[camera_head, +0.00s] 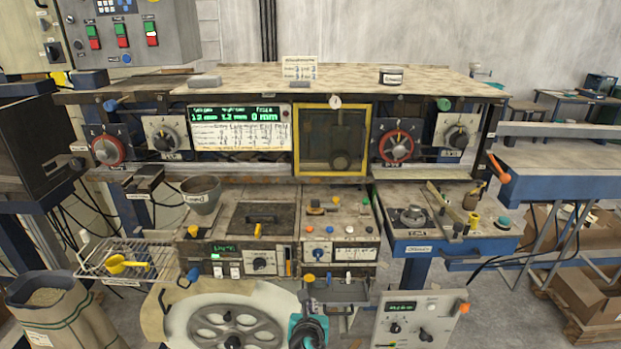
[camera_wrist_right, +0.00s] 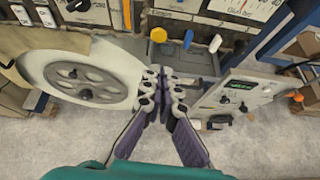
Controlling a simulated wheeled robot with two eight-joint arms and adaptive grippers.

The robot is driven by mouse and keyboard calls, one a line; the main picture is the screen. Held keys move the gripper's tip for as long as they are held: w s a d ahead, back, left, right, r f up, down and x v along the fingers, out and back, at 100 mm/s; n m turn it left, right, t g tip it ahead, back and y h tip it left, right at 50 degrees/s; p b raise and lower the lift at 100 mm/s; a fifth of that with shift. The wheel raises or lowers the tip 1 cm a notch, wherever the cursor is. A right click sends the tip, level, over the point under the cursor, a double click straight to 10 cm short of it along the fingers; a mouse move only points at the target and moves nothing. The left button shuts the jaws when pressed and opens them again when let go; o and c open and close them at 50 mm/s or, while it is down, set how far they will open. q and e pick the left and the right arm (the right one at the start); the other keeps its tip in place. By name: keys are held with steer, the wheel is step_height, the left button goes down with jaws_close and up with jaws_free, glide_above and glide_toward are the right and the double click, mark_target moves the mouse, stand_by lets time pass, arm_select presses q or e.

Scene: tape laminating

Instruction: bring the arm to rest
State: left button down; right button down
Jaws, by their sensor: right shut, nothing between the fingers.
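My right gripper (camera_head: 310,298) shows at the bottom middle of the head view, with a teal part of my arm below it. In the right wrist view the right gripper (camera_wrist_right: 166,74) has its two dark fingers together at the tips, with nothing held between them. It is in front of the machine, between the large spoked wheel (camera_head: 228,327) and the lower control panel (camera_head: 418,318). The wheel (camera_wrist_right: 88,80) is left of the fingers in the wrist view, and the panel (camera_wrist_right: 240,95) is right. My left gripper is not in view.
A small tray (camera_head: 335,290) on the machine's front is close beyond the fingers. A wire rack (camera_head: 125,262) with a yellow scoop and an open sack (camera_head: 50,312) stand at the left. A side table (camera_head: 560,170) and cardboard boxes (camera_head: 590,300) are at the right.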

steer(key=s+d+r+m+g, duration=0.2)
steer(key=s+d+m, duration=0.2)
steer(key=d+m, duration=0.45)
steer(key=s+d+r+m+g, duration=0.1)
steer(key=s+d+m, duration=0.45)
steer(key=m, duration=0.55)
steer(key=s+d+m+g, duration=0.2)
steer(key=s+d+m, duration=0.2)
steer(key=s+m, duration=0.6)
steer(key=m, duration=0.5)
steer(key=shift+d, duration=0.15)
steer(key=shift+m, duration=0.25)
